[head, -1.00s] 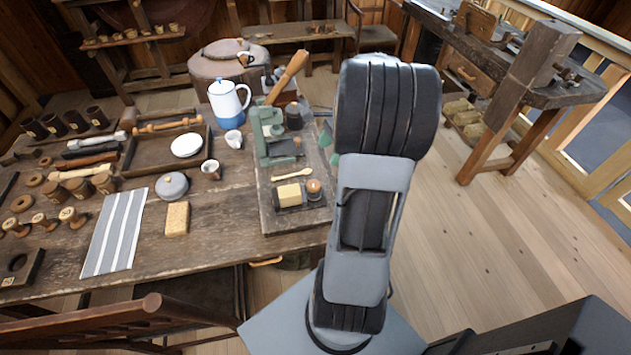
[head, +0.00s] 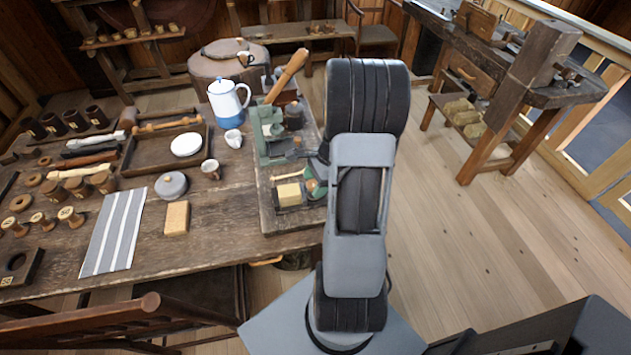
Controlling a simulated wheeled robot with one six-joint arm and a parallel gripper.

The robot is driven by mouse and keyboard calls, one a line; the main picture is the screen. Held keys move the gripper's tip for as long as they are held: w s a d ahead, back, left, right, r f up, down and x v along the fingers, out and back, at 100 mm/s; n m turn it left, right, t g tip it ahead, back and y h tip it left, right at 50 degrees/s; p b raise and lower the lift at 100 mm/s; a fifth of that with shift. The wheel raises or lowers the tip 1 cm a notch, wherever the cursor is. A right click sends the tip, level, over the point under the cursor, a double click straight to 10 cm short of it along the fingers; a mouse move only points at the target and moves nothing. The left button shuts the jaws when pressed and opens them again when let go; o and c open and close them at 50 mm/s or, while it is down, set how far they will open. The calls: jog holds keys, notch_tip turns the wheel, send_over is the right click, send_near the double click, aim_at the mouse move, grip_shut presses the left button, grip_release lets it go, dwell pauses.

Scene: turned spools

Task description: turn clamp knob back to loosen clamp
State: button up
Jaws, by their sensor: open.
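A pale yellow block (head: 289,194) sits in a dark holder on the board at the table's right end. A small round orange-brown piece (head: 311,186), which looks like the clamp knob, stands just right of it. My gripper (head: 312,180) is open, with green fingertips close around this piece, one behind it and one in front. I cannot tell whether they touch it. My arm hides part of the gripper and the board's right edge.
A green metal press (head: 268,130) with a long wooden lever (head: 287,75) stands behind the block. A blue and white jug (head: 227,100) and a white mug (head: 233,138) stand to its left. A striped cloth (head: 114,232) and a sponge-like block (head: 177,218) lie farther left.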

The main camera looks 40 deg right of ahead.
jog(key=c, duration=0.8)
jog(key=shift+d, duration=0.15)
jog(key=shift+c, duration=0.4)
